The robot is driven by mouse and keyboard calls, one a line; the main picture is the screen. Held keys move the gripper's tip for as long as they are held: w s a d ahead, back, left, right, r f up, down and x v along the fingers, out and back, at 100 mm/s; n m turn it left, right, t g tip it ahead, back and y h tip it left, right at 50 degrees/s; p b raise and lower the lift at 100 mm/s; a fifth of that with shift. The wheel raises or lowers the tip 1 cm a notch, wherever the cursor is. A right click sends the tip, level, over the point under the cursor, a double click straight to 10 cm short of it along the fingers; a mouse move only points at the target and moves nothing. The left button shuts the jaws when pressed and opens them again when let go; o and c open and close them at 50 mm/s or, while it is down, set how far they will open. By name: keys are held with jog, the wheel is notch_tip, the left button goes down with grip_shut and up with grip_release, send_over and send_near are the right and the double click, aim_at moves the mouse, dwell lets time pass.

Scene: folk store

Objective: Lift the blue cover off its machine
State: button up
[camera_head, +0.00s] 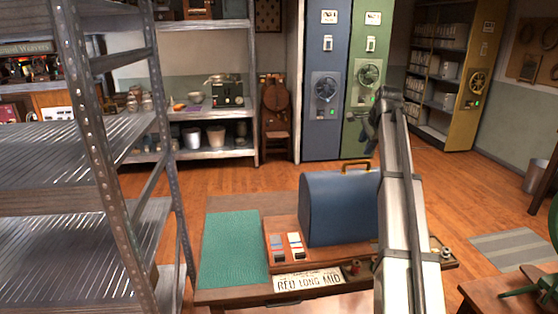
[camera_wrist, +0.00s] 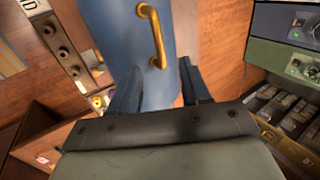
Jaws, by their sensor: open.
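The blue cover (camera_head: 333,207) is a domed case with a brass handle (camera_head: 355,166) on top. It sits on a wooden machine base (camera_head: 284,254) on the table, in the middle of the head view. In the wrist view the blue cover (camera_wrist: 120,35) is at the top middle, with its curved brass handle (camera_wrist: 152,37) in front of my fingers. My gripper (camera_wrist: 160,85) is open, with its two dark fingers apart and the handle beyond their tips, not between them. In the head view my arm hides the cover's right side, and my fingers cannot be made out.
A green mat (camera_head: 230,248) lies left of the base. A plate reading "RED LONG MID" (camera_head: 308,280) is on the front edge, below coloured switches (camera_head: 286,246). A metal shelf rack (camera_head: 90,150) stands close on the left. Blue and green cabinets (camera_head: 325,85) stand behind.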

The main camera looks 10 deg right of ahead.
aim_at(358, 162)
jog(key=shift+x, duration=4.85)
jog(key=shift+f, duration=0.15)
grip_shut()
jog(key=shift+w, duration=0.1)
notch_tip(358, 162, up, 24)
dwell(0.7)
